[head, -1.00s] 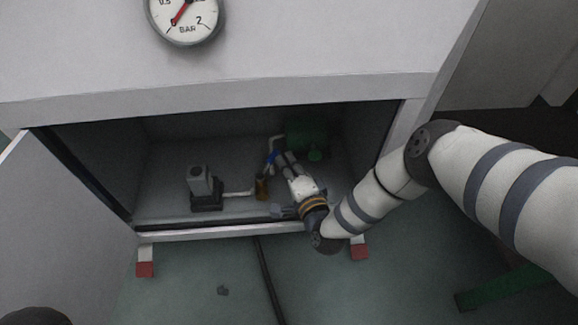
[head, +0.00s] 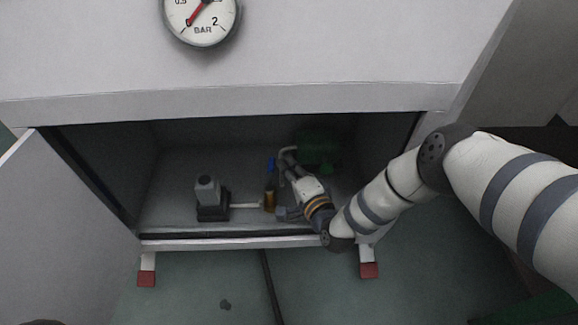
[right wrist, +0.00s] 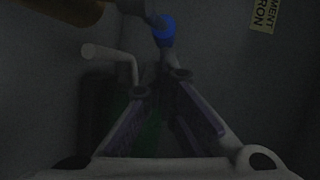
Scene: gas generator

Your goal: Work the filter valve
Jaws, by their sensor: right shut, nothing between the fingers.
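The filter valve has a small blue handle (head: 270,164), which stands roughly upright above a brass-coloured filter body (head: 269,198) inside the open cabinet. In the right wrist view the blue handle (right wrist: 164,32) shows just beyond the fingertips, and part of the brass body (right wrist: 60,10) fills the upper left corner. My right gripper (head: 283,170) reaches into the cabinet just right of the handle; its fingers also show in the right wrist view (right wrist: 160,84). It is shut with nothing held. Whether a finger touches the handle is too dark to tell. My left gripper is out of view.
A grey device on a dark base (head: 212,212) stands left of the filter, joined by a pale pipe (head: 245,206). A dark green tank (head: 318,148) is behind my gripper. The cabinet door (head: 65,215) is open at left. A pressure gauge (head: 203,20) is above.

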